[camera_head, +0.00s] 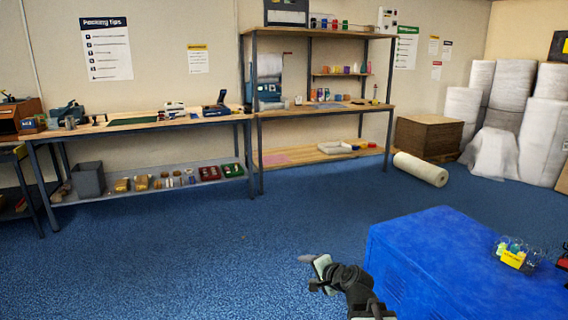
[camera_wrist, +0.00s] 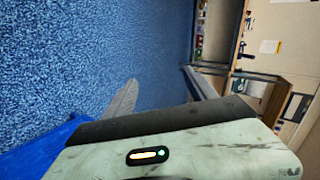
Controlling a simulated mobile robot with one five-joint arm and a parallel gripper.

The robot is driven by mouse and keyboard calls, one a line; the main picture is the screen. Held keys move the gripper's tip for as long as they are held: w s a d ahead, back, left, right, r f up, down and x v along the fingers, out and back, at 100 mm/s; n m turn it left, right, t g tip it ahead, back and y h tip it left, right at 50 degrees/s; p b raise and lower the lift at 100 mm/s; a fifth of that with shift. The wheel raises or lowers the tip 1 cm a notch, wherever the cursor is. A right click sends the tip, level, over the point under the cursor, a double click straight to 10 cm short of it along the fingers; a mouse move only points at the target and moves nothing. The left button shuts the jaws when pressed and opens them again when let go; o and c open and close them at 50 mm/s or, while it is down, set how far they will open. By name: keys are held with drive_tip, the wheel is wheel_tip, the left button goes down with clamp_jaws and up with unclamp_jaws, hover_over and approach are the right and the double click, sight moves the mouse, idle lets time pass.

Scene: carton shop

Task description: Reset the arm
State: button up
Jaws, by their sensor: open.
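My gripper (camera_head: 312,272) shows at the bottom middle of the head view, at the end of my dark arm. It is held over the blue carpet, just left of the blue box-shaped block. It is open, and nothing shows between its fingers. In the wrist view, my pale green gripper housing fills the bottom, and a grey finger (camera_wrist: 124,98) points up over the carpet.
The blue block (camera_head: 440,235) stands close on the right, with a small container of items (camera_head: 514,256) on top. A workbench (camera_head: 150,122) and shelves (camera_head: 325,108) line the back wall. A white roll (camera_head: 420,169) lies on the floor. Open carpet (camera_head: 180,250) spreads left.

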drive_tip(key=s+d+f+n+g+h, duration=0.35)
drive_tip(key=s+f+n+g, duration=0.2)
drive_tip(key=s, duration=0.35)
drive_tip(key=s+d+f+n+g+h, duration=0.2)
drive_tip(key=s+d+f+n+g, duration=0.2)
drive_tip(key=s+f, duration=0.3)
wheel_tip(320, 180, up, 26)
drive_tip(key=s+p, duration=0.2)
drive_tip(key=p, duration=2.3)
drive_tip(key=shift+s+d+n+g, duration=0.2)
drive_tip(key=shift+s+n+g, duration=0.15)
drive_tip(key=shift+g, duration=0.1)
drive_tip(key=shift+w, duration=0.1)
